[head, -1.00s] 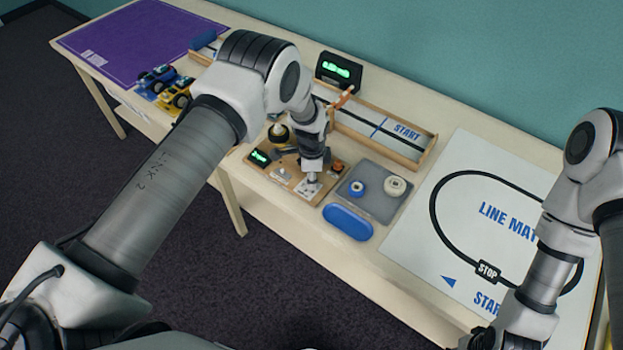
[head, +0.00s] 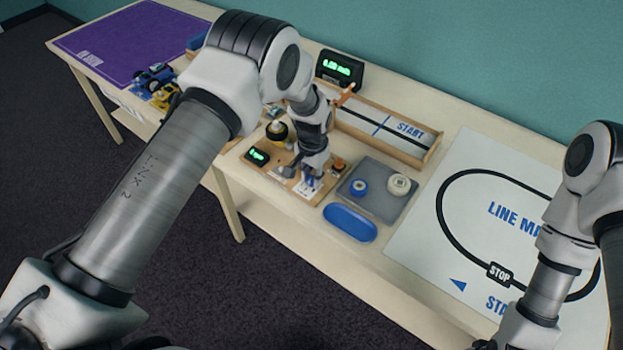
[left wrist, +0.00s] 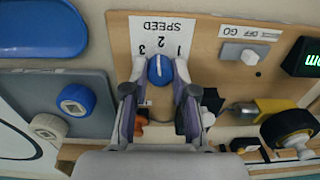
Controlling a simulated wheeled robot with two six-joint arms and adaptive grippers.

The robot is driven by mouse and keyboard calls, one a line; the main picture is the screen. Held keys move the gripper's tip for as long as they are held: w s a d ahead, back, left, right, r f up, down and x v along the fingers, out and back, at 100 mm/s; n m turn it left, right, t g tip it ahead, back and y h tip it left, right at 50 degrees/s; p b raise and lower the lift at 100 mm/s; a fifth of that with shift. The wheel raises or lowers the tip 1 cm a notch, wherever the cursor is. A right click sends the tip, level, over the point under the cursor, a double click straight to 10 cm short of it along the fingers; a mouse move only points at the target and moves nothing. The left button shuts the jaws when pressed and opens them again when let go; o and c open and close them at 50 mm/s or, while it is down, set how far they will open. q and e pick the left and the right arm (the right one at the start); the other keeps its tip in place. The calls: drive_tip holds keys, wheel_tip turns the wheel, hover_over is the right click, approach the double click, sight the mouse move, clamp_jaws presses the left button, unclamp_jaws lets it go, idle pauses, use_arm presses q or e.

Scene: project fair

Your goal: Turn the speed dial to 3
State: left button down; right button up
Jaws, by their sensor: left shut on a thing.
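The speed dial is a blue round knob with a white pointer line (left wrist: 159,70), on a white SPEED label (left wrist: 163,30) with the marks 1, 2 and 3, upside down in the left wrist view. The pointer looks to be at or near the 2. My left gripper (left wrist: 160,72) is shut on the dial, one finger on each side. In the head view my left gripper (head: 311,181) is down at the wooden board (head: 285,184), and its fingers mostly hide the dial. My right arm shows at the right of the head view; its fingers are not seen.
The board also has an OFF/GO switch (left wrist: 240,54), a green display (head: 257,156) and a motor with a yellow and black wheel (left wrist: 289,130). A grey tray (head: 379,207) with blue and white spools and a blue oval dish (head: 350,222) are close by.

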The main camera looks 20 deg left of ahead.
sight(312, 177)
use_arm(q)
drive_tip(key=n+b, duration=0.1)
drive_tip(key=n, duration=0.3)
drive_tip(key=shift+w+n, duration=0.1)
drive_tip(key=shift+n, duration=0.2)
drive_tip(key=shift+n+b, duration=0.65)
drive_tip(key=shift+n, duration=1.05)
drive_tip(key=shift+r, duration=0.1)
drive_tip(key=c, duration=1.2)
unclamp_jaws()
wheel_tip(312, 177, up, 12)
